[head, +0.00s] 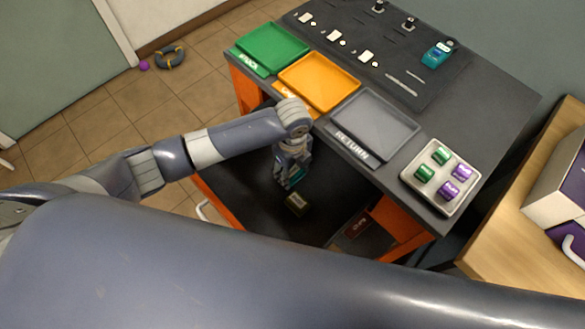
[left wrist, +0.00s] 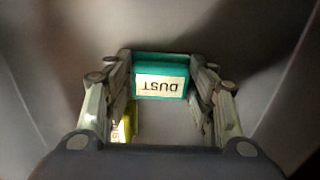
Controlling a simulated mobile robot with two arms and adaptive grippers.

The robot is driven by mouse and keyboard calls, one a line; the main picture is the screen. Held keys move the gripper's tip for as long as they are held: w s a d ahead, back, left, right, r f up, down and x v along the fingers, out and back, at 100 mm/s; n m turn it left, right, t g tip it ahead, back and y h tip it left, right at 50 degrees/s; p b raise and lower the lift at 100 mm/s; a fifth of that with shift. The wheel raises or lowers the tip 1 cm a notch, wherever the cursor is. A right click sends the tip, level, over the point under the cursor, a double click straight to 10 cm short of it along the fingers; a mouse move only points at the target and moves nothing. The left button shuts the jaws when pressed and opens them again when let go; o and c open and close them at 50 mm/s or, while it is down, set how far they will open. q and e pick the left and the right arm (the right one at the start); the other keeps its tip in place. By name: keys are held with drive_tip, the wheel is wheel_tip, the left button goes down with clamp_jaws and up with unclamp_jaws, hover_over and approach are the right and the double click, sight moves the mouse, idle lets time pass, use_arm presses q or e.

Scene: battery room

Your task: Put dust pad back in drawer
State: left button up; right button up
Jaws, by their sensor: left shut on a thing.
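The dust pad (left wrist: 160,68) is a teal block with a "DUST" label, upside down in the left wrist view. It sits between the fingertips of my left gripper (left wrist: 160,88), which is shut on it. In the head view my left gripper (head: 290,180) points down into the open drawer, and only a bit of teal shows at its tips. The drawer (head: 245,185) has a dark inside, an orange front and a pale handle. I cannot tell whether the pad touches the drawer floor. My right gripper is not in view.
A small block with a yellowish label (head: 297,204) lies in the drawer near my gripper; its yellow side shows in the wrist view (left wrist: 122,126). Above are green (head: 270,46), orange (head: 318,80) and grey RETURN (head: 374,122) trays, and a tray of batteries (head: 420,186).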

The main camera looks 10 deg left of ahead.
sight(293, 170)
use_arm(q)
drive_tip(key=o, duration=1)
drive_tip(key=shift+f, duration=0.1)
wheel_tip(293, 170, up, 12)
drive_tip(key=shift+r, duration=0.2)
idle(0.3)
